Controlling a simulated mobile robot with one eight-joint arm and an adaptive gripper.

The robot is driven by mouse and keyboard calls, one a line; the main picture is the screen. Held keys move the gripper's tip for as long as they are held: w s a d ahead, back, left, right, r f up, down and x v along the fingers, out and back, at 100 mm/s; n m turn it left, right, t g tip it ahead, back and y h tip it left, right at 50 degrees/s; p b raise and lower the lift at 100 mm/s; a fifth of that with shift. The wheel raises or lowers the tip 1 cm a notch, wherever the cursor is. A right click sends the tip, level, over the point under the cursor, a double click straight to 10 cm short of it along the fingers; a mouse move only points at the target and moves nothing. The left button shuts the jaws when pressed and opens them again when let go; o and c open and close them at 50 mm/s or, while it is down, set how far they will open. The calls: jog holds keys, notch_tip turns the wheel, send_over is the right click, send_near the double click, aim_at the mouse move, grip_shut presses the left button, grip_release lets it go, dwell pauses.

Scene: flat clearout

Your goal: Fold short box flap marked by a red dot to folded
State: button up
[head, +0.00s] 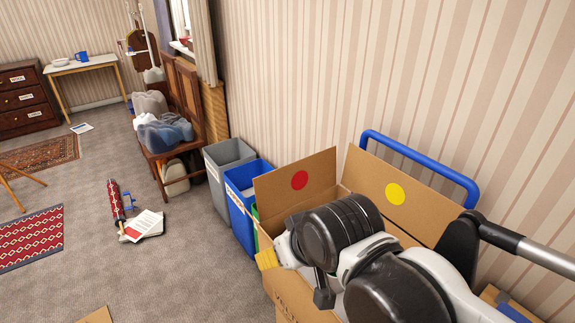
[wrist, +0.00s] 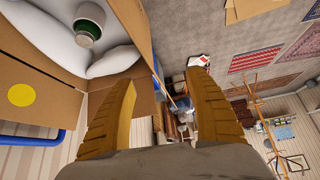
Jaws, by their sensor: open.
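The cardboard box (head: 290,298) stands at the right in the head view, partly hidden by my arm. Its short flap with the red dot (head: 320,172) stands up at the box's left end. The flap with the yellow dot (head: 365,182) stands up along the wall side; it also shows in the wrist view (wrist: 40,103). My gripper (head: 266,258) is low at the box's left front side, below the red-dot flap. In the wrist view my gripper (wrist: 162,77) is open, its yellow fingers apart with nothing held. No red dot shows there.
White bags (wrist: 45,25) and a green-and-white container (wrist: 89,24) lie in the box. A blue bin (head: 240,200) and a grey bin (head: 220,165) stand just beyond it. A blue rail (head: 425,165) rises behind.

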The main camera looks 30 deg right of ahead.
jog(key=shift+c, duration=0.6)
